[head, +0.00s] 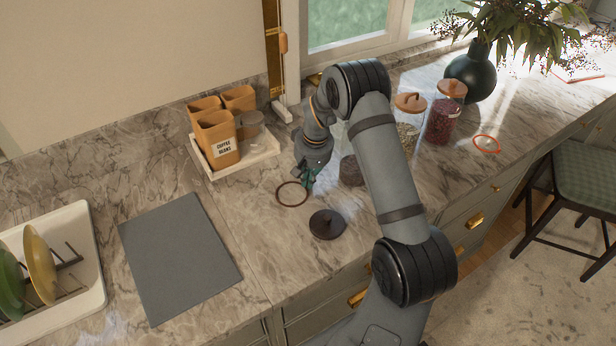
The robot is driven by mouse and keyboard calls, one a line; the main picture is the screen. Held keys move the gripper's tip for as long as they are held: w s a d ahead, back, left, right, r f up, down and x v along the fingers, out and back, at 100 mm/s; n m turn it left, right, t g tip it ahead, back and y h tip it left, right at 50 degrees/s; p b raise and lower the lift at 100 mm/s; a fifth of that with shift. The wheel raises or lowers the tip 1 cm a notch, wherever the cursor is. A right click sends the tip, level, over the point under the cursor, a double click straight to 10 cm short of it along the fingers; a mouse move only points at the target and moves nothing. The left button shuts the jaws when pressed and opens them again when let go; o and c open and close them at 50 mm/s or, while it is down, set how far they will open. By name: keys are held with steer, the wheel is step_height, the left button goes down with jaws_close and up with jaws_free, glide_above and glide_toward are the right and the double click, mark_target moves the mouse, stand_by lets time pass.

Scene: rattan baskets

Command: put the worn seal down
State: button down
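A thin dark reddish-brown ring, which looks like the worn seal (278,199), shows in the head view on or just above the marble counter. My gripper (309,183) points down at the ring's right edge, its greenish fingertips meeting the ring in the picture. The fingers are too small to show whether they are shut on it, and I cannot tell whether the ring touches the counter. A brighter orange-red ring (486,151) lies on the counter at the right, apart from my gripper.
A dark round lid (327,224) lies right of the ring; a jar (350,171) stands partly hidden behind my arm. A white tray (239,168) holds canisters. A grey board (179,258) and a dish rack (84,222) are left. Lidded jars (443,121) stand behind my arm.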

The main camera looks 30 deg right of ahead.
steer(key=c, duration=2.2)
jaws_free()
steer(key=shift+f, duration=0.1)
steer(key=r+b, duration=0.1)
steer(key=r, duration=0.3)
steer(key=s+r+b, duration=0.1)
steer(key=r, duration=0.3)
steer(key=s+r+b, duration=0.1)
steer(key=r, duration=0.3)
steer(key=shift+s, duration=0.1)
